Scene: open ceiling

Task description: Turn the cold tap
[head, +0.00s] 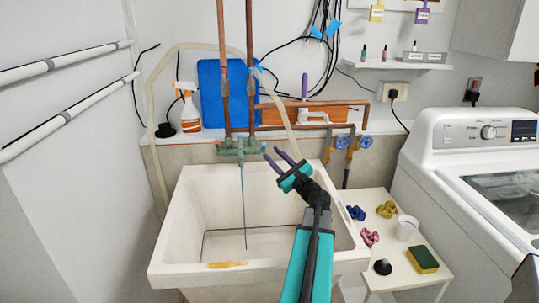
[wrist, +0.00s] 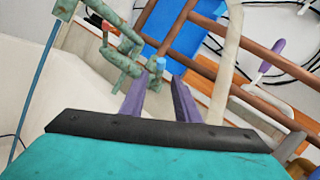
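The tap is a green, corroded wall faucet (head: 238,150) above the back of the white sink (head: 185,225). A thin blue line, seemingly a stream of water (head: 244,205), runs from its spout into the basin. In the wrist view, a blue-marked handle (wrist: 159,64) sits just beyond my fingertips, and a red-marked handle (wrist: 107,26) is farther up and left. My gripper (head: 270,152) has two purple fingers, apart and empty. It is just right of the faucet. In the wrist view the fingers (wrist: 158,82) point at the blue-marked handle, with no clear contact.
Copper pipes (head: 223,60) rise behind the faucet, and a pale hose (head: 155,110) arches around it. Valves with blue wheels (head: 365,142) are at right. A side table (head: 400,275) holds cloths and a sponge (head: 422,260). A washing machine (head: 440,185) stands farther right.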

